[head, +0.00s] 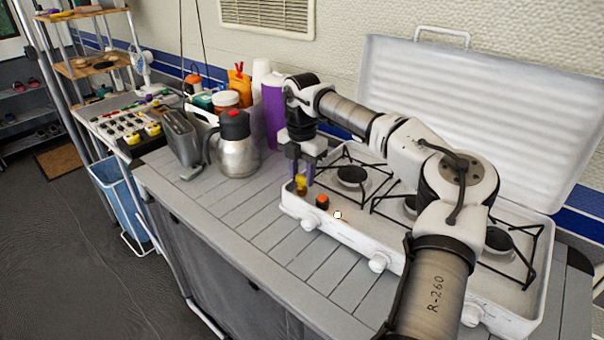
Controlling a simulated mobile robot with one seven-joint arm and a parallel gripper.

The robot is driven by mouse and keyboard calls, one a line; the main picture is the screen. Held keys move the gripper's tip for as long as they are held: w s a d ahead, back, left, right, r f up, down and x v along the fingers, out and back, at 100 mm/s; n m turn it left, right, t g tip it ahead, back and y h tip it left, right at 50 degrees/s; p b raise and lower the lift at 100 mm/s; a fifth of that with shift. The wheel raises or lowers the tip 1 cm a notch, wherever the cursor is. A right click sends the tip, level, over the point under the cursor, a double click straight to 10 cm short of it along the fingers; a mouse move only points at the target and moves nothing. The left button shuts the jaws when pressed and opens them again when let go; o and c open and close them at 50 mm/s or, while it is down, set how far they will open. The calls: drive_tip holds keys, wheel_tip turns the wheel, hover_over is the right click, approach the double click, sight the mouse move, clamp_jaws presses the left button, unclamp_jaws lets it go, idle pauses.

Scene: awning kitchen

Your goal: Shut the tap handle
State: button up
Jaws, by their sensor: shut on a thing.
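My gripper (302,178), with purple-blue fingers, points down at the left end of the white camping stove (385,235). It is shut on a small yellow piece (301,185) that shows between and below the fingertips. This yellow piece may be the tap handle; it is too small and too covered to be sure. Just right of it, a small orange and black knob-like part (322,201) stands on the stove's left end, apart from the fingers. No sink or spout shows. The fingers partly hide what lies behind them.
The stove's white lid (470,110) stands open behind my arm. White knobs (378,262) line its front. A steel jug (236,150), a purple cylinder (273,110) and a grey toaster-like box (181,140) stand left. The slatted counter (225,205) in front is clear.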

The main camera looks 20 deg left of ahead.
sight(302, 176)
drive_tip(key=shift+r+m, duration=0.1)
drive_tip(key=shift+m, duration=0.2)
drive_tip(key=o, duration=0.7)
wheel_tip(302, 176, up, 14)
drive_tip(key=b, duration=0.1)
idle(0.4)
idle(0.3)
